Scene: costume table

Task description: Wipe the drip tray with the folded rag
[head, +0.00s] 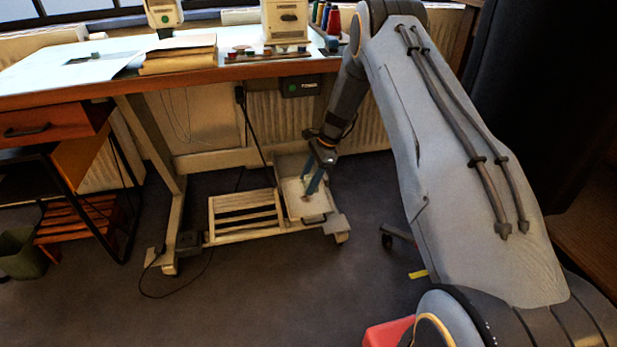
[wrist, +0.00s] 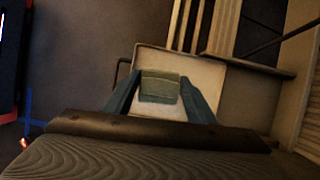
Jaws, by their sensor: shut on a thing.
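The drip tray (head: 293,205) is a pale, shallow tray low under the sewing table, at the right of the slatted treadle. In the wrist view the tray (wrist: 207,75) lies beneath my gripper, its near part hidden by my own parts. My gripper (head: 308,193) points down into the tray in the head view. In the wrist view my gripper (wrist: 160,99) has its two blue-grey fingers on either side of the folded rag (wrist: 160,85), a small grey-green block, and is shut on it. The rag is over the tray; I cannot tell whether it touches the surface.
The slatted treadle (head: 243,213) stands left of the tray. The table's front edge (head: 200,76) overhangs above. A table leg (head: 150,155) stands at the left, with cables near it. A green bin (head: 22,254) is at far left. The front floor (head: 290,290) is clear.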

